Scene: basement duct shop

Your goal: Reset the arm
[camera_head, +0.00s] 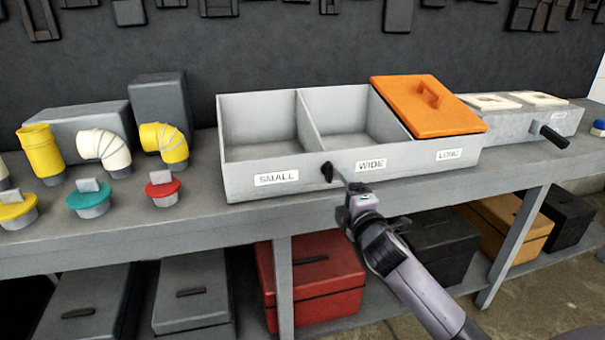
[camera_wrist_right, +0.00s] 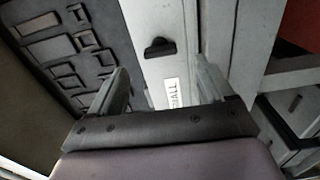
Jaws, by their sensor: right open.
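My right gripper (camera_head: 343,182) is in front of the grey three-compartment bin (camera_head: 232,178), near the black knob (camera_head: 327,172) on its front wall, between the SMALL and WIDE labels. In the right wrist view my right gripper (camera_wrist_right: 163,82) has its two fingers apart with nothing held between them. The black knob (camera_wrist_right: 158,47) shows beyond the fingers, beside the SMALL label. I cannot tell whether the gripper touches the bin. My left gripper is not in view.
The SMALL and WIDE compartments look empty; an orange lid (camera_head: 425,107) covers LONG. Yellow and white duct elbows (camera_head: 105,150) and capped collars (camera_head: 90,198) stand at left. A grey box with a black handle (camera_head: 553,136) is at right. Lidded boxes fill the lower shelf (camera_head: 375,310).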

